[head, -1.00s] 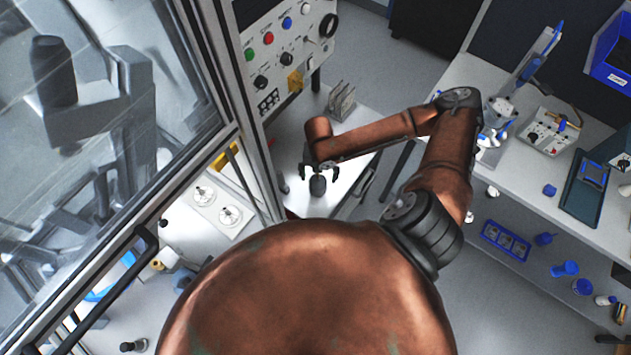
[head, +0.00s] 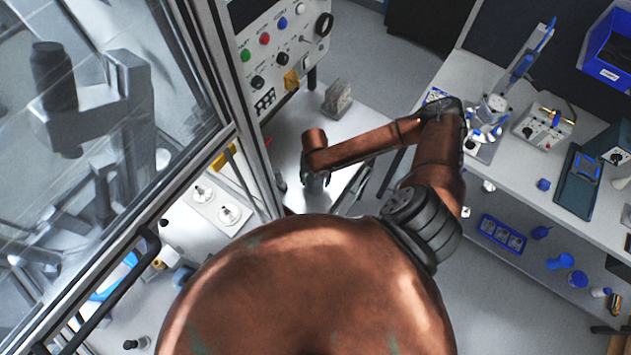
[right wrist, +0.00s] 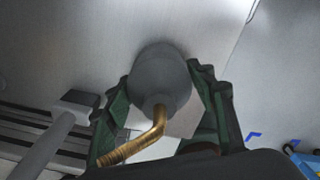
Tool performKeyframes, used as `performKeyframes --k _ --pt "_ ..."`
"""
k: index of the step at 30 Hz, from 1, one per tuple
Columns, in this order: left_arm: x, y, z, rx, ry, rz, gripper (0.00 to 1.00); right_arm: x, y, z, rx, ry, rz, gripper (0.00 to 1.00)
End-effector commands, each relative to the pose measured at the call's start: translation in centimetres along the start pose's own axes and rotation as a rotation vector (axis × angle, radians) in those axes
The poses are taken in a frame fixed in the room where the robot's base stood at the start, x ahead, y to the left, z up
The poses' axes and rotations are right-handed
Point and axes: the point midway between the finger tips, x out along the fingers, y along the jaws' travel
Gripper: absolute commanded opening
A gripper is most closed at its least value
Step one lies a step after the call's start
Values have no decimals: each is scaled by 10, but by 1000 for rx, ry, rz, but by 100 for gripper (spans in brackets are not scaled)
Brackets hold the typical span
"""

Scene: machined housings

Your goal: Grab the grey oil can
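The grey oil can (right wrist: 160,78) stands in the middle of the right wrist view, with a bent brass spout (right wrist: 150,138) pointing toward the camera. The fingers of my right gripper (right wrist: 160,84) lie against both sides of its body, with no clear gap showing. In the head view the can (head: 316,183) is a small grey shape, partly hidden below my right gripper (head: 315,177), over the white table by the control panel. I cannot tell whether the can's base touches the table. My left gripper is not in view.
A grey rack (head: 337,98) stands on the table (head: 361,121) behind the gripper. The control panel (head: 278,50) and a glass-walled enclosure (head: 120,110) border it on the left. A workbench (head: 500,151) with devices and blue bins is on the right.

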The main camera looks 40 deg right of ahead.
Motion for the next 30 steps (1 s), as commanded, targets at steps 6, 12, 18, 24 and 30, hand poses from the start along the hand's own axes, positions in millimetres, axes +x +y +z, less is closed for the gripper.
performKeyframes --k 6,12,18,24,30 --pt "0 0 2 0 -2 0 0 0 0 0 0 0 0 34" --pt "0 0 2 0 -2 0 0 0 0 0 0 0 0 21" --pt "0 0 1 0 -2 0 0 0 0 0 0 -1 1 18" --pt "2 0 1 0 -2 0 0 -5 1 1 0 -2 2 18" --pt "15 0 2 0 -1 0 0 -30 1 2 -2 -5 4 18"
